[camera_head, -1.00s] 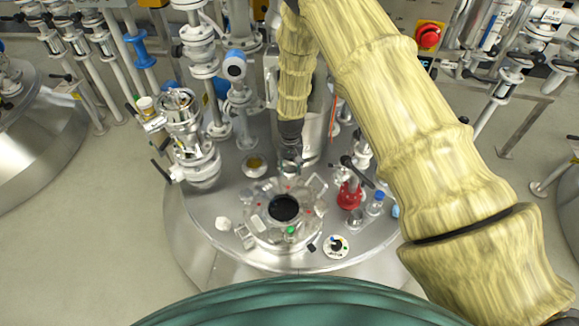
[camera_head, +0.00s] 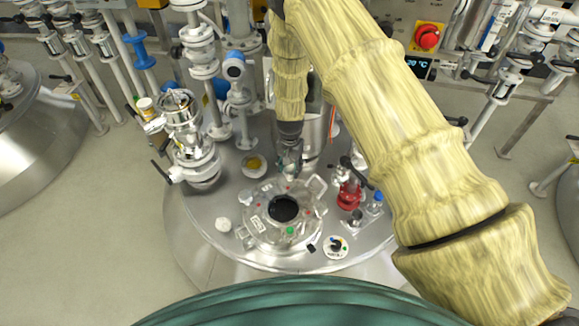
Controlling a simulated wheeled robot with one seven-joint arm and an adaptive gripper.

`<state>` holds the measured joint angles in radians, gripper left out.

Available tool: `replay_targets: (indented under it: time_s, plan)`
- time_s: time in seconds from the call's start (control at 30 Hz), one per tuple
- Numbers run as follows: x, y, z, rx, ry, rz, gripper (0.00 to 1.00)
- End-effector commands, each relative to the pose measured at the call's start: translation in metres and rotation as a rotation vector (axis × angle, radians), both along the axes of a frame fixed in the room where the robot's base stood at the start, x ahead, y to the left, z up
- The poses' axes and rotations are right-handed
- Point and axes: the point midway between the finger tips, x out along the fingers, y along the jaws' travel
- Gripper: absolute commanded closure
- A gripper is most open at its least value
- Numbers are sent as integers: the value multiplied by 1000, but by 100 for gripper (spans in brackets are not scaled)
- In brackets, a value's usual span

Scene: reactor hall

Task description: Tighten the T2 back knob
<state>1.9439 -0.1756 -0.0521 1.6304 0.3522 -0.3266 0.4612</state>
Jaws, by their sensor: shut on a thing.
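The round steel manway lid (camera_head: 257,228) sits on top of the domed vessel, with a dark round sight glass (camera_head: 284,208) in its middle. Clamps are spaced around its rim. My gripper (camera_head: 290,172) points down at the back edge of the lid, behind the sight glass. It is shut on the back knob, which is mostly hidden between and behind the fingers. A clamp shows at the right back of the rim (camera_head: 317,186), and another at the left front (camera_head: 243,233).
A red valve (camera_head: 349,195) and a blue-capped bottle (camera_head: 375,203) stand right of the lid. A tall valve assembly (camera_head: 190,140) stands at the left. A red emergency button (camera_head: 427,37) is at the back right.

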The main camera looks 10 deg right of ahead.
Motion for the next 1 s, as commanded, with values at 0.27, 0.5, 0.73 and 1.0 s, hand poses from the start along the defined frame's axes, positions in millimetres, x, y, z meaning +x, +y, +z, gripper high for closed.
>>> replay_targets:
  time_s: [0.27, 0.5, 0.73, 1.0]
  plan:
    - [0, 2, 1, 2, 0, 0, 79]
    - [0, 1, 0, 2, 1, 0, 33]
    - [-1, 1, 0, 1, 2, 0, 33]
    - [0, 1, 18, 1, 0, 0, 33]
